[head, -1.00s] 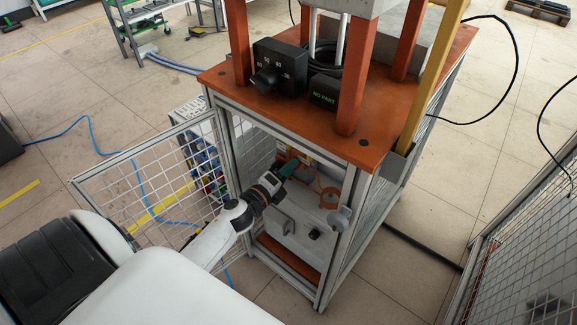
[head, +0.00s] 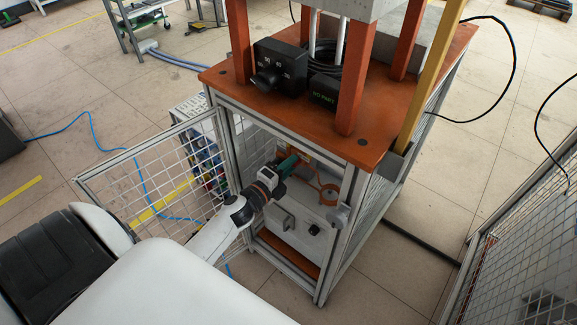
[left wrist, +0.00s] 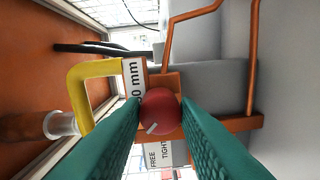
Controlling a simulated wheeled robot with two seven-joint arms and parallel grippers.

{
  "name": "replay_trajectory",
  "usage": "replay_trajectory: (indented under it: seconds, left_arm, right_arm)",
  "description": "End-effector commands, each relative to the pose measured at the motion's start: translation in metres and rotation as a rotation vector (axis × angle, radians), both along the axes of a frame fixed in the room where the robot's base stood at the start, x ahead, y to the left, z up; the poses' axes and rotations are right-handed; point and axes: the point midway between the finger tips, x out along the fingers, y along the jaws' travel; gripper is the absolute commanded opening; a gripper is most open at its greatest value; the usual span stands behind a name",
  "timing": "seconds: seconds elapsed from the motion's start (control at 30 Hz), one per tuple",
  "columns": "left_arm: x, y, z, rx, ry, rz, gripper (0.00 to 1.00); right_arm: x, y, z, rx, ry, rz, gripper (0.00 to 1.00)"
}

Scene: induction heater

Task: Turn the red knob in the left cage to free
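The red knob (left wrist: 161,109) is in the middle of the left wrist view, round, with a white mark at its lower left. A white label (left wrist: 154,155) reading FREE and TIGHT shows below it, partly covered by the fingers. My left gripper (left wrist: 161,100) has its two green fingers on either side of the knob; whether they touch it is unclear. In the head view my left gripper (head: 287,165) reaches through the front of the cage (head: 222,150) under the orange tabletop. The knob cannot be made out there. My right gripper is not in view.
A yellow bracket (left wrist: 83,88), a label ending in "0 mm" (left wrist: 133,78) and copper tubing (left wrist: 254,60) surround the knob. An open mesh door (head: 150,180) stands left of my arm.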

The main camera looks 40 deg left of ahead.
Motion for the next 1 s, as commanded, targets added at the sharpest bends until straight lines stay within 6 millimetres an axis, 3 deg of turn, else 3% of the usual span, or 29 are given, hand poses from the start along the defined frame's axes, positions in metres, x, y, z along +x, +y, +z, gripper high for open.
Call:
replay_trajectory:
  seconds: [0.03, 0.13, 0.47, 0.57, 1.0]
  left_arm:
    - [0.0, 0.0, -0.001, -0.002, 0.002, 0.001, 0.36]
    - [0.0, 0.0, -0.001, -0.001, 0.002, 0.001, 0.49]
    - [-0.004, 0.0, 0.0, 0.0, 0.002, 0.0, 0.49]
    - [-0.015, 0.001, 0.0, 0.0, 0.003, 0.001, 0.49]
    - [-0.102, 0.008, 0.003, -0.002, 0.003, 0.002, 0.49]
  right_arm:
    - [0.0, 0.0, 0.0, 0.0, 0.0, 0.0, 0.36]
    - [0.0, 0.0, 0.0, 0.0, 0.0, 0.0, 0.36]
    - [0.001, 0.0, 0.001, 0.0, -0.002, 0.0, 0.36]
    - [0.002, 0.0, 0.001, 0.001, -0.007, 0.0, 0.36]
    - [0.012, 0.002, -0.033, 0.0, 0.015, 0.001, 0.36]
